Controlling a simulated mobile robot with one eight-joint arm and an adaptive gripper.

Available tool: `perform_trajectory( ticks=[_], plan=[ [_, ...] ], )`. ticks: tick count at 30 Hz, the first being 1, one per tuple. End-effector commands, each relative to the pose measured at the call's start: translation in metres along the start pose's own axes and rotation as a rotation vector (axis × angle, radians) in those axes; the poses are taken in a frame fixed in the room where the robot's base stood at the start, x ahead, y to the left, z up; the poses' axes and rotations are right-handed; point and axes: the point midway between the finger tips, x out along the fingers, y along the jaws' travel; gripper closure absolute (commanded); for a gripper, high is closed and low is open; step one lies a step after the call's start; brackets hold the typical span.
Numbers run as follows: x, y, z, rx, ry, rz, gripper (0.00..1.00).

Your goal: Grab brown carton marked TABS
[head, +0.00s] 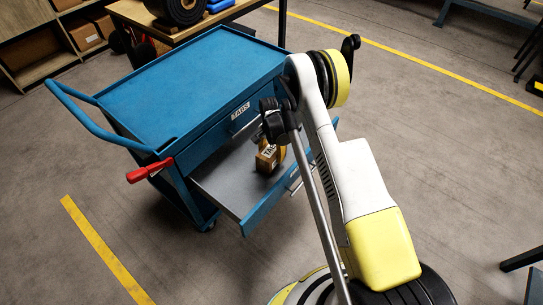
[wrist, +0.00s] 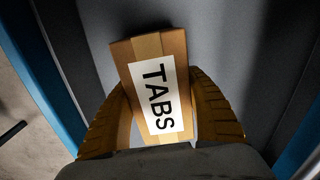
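The brown carton marked TABS (wrist: 118,53) stands in the open drawer (head: 225,180) of the blue cart. In the wrist view its white label faces me, and it sits slightly turned between my fingers. In the head view the carton (head: 266,161) shows partly, below the arm's end. My gripper (wrist: 157,82) has its two yellow ribbed fingers apart, one on each side of the carton. The fingertips are very close to its sides; I cannot tell whether they touch.
The blue cart (head: 190,80) has a clear top, a handle at left and a red grip (head: 150,170). A drawer front labelled TABS (head: 241,111) sits above the open drawer. The drawer walls stand on both sides of my gripper. Shelves with boxes (head: 84,36) are at upper left.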

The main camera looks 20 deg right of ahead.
Motion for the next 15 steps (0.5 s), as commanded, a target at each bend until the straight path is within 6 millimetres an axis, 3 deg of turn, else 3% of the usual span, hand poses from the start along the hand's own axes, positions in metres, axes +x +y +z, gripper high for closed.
perform_trajectory(
  ticks=[1,3,10,15],
  plan=[
    [0.0,0.0,0.0,0.0,0.0,0.0,0.7],
    [0.0,0.0,0.0,0.0,0.0,0.0,0.83],
    [-0.002,0.0,0.0,0.0,0.0,0.0,0.83],
    [-0.026,0.0,0.0,0.0,0.0,0.0,0.83]
  ],
)
